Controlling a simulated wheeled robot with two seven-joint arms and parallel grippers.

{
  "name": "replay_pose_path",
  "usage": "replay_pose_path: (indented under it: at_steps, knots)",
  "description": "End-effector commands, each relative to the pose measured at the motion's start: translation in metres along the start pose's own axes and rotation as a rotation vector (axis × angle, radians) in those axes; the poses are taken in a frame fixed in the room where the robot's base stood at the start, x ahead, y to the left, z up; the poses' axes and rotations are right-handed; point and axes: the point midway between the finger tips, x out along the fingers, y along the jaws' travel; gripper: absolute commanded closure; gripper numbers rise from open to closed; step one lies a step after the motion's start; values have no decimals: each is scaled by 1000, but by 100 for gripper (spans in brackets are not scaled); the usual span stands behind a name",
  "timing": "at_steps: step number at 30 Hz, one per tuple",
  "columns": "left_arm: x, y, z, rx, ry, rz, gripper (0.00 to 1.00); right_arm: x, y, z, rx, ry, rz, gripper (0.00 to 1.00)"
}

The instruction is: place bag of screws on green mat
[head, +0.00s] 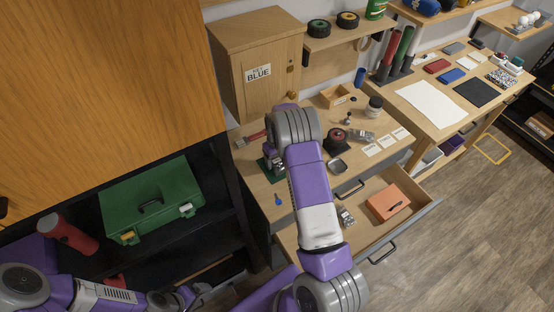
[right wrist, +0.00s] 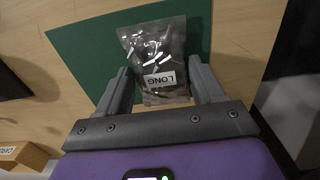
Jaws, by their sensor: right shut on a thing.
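My right gripper (head: 272,163) is over the left part of the wooden workbench, partly covered by its own wrist. In the right wrist view the gripper (right wrist: 165,88) is shut on a clear bag of screws (right wrist: 152,60) with a white label reading "LONG". The bag lies between the fingers, over the green mat (right wrist: 85,45). Whether the bag touches the mat is hard to tell. In the head view only a piece of the green mat (head: 267,174) shows beside the gripper; the rest is hidden. My left gripper (head: 190,296) is low at the bottom left, small and unclear.
An open drawer (head: 420,215) below the bench holds an orange box (head: 389,202) and another small bag (head: 346,216). A blue screwdriver-like item (head: 278,199) lies near the bench's front edge. A wooden cabinet (head: 258,62) stands behind. A green toolbox (head: 151,199) sits on the left shelf.

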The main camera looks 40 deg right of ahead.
Motion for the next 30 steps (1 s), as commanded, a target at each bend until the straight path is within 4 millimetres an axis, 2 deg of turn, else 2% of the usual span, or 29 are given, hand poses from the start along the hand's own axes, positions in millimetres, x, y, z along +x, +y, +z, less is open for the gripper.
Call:
replay_pose_path:
  at_steps: [6, 7, 12, 23, 26, 30]
  knots:
    - [4, -2, 0, 0, 0, 0, 7, 4, 0, 0, 0, -1, 0, 63]
    - [4, -1, 0, 0, 0, 0, 7, 4, 0, 0, 0, -1, 0, 29]
    - [3, -1, 0, 0, 0, 0, 7, 3, 0, 0, 0, -1, 0, 7]
    - [-2, 1, 0, 0, 0, 0, 7, -2, 0, 0, 0, -1, 0, 7]
    - [-1, 0, 0, 0, 0, 0, 7, -16, 0, -1, -1, 2, 1, 7]
    - [-2, 1, 0, 0, 0, 0, 7, -47, 0, -1, 0, 4, 0, 7]
